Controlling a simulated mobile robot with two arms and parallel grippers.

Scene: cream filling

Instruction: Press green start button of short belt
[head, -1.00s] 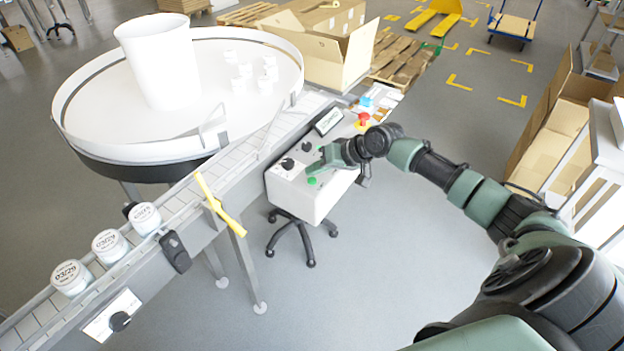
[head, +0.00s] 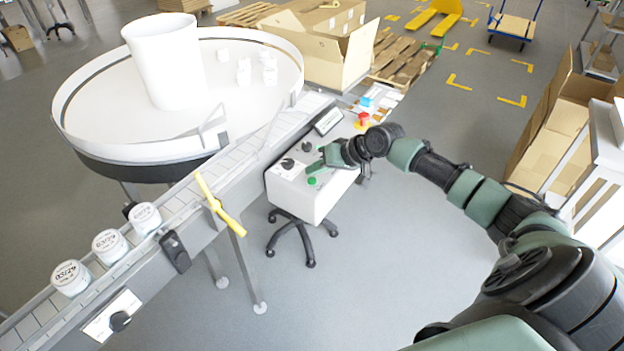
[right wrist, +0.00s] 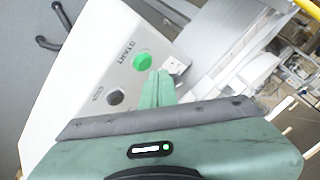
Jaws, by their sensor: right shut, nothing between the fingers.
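The green start button (head: 312,181) sits on the top face of the white control box (head: 318,202) beside the belt. In the right wrist view the green button (right wrist: 142,61) has the word START printed next to it. My right gripper (head: 317,167) is shut and empty. Its fingertips are just beyond the button in the head view. In the right wrist view the closed fingertips (right wrist: 157,77) appear close to the button's lower right edge, and the button's face is uncovered. I cannot tell the exact height of the tips above the box. My left gripper is out of view.
Black knobs (head: 287,163) and a red emergency button (head: 363,118) are also on the box side of the belt. The belt (head: 190,211) carries several white jars (head: 146,218) at the lower left. A round turntable (head: 120,137) stands behind.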

